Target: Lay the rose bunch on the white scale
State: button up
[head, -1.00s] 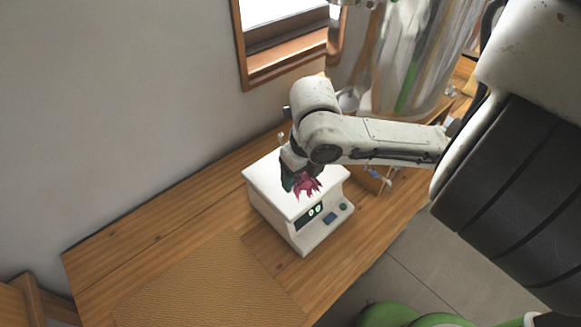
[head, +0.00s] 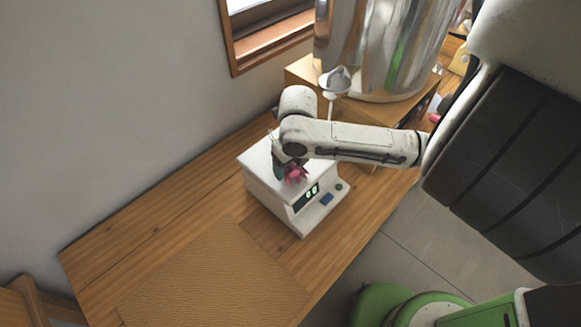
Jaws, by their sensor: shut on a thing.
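The rose bunch (head: 296,175) shows as a small pink-red cluster over the top of the white scale. The white scale (head: 262,183) stands on the wooden bench, with a dark display and buttons on its sloped front. My gripper (head: 284,169) is over the scale's top, shut on the rose bunch. The wrist and forearm hide most of the fingers and the bunch's stems. I cannot tell whether the bunch touches the scale's top.
A tan textured mat (head: 215,275) lies on the wooden bench (head: 130,235) left of the scale. A large shiny metal vessel (head: 385,50) stands on a wooden box behind my arm. A white funnel-like piece (head: 335,80) hangs near it. A window (head: 270,40) is in the wall.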

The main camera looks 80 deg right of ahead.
jog(key=shift+d, duration=0.15)
jog(key=shift+f, duration=0.15)
jog(key=o, duration=1)
jog(key=shift+o, duration=0.2)
notch_tip(320, 180, up, 12)
jog(key=s+a, duration=0.1)
